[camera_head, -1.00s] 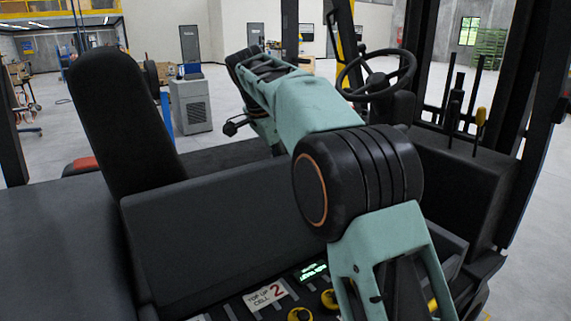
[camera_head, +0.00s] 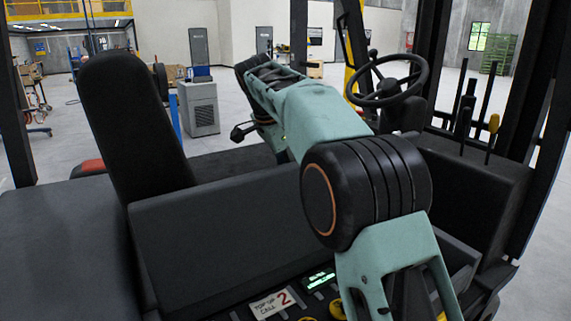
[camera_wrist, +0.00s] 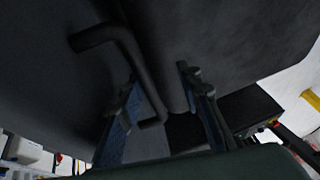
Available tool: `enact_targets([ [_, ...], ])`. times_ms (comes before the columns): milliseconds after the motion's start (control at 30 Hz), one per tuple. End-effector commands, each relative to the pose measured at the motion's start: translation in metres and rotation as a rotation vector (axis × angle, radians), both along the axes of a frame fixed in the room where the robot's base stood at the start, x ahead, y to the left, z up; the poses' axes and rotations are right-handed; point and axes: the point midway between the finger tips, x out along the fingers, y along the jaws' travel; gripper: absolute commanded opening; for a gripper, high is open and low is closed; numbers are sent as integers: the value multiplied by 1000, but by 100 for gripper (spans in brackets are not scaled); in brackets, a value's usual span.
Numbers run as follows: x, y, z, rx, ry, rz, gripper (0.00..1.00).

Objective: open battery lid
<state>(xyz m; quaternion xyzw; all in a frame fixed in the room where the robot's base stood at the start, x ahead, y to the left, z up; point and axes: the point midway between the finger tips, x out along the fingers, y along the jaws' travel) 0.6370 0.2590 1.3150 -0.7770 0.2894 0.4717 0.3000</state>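A broad dark panel, which looks like the battery lid (camera_head: 225,235), stands raised behind the battery cells (camera_head: 310,285) in the head view. A label reading "top up cell 2" (camera_head: 271,303) lies in front of it. In the wrist view a dark bent bar handle (camera_wrist: 140,70) stands out from a dark surface. My gripper (camera_wrist: 165,100) has its two fingers apart, with part of the handle in the gap between them. I cannot tell whether either finger touches it. In the head view my gripper cannot be made out; my arm reaches over and beyond the panel.
The black seat (camera_head: 130,120) stands to the left behind the panel. The steering wheel (camera_head: 385,80) and control levers (camera_head: 480,125) are to the right, near dark mast posts. A grey cabinet (camera_head: 200,107) stands on the open workshop floor behind.

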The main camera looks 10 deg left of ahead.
Motion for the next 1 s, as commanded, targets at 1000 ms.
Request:
enact_targets([
  [1000, -47, 21, 106, 2, -1, 3, 29],
])
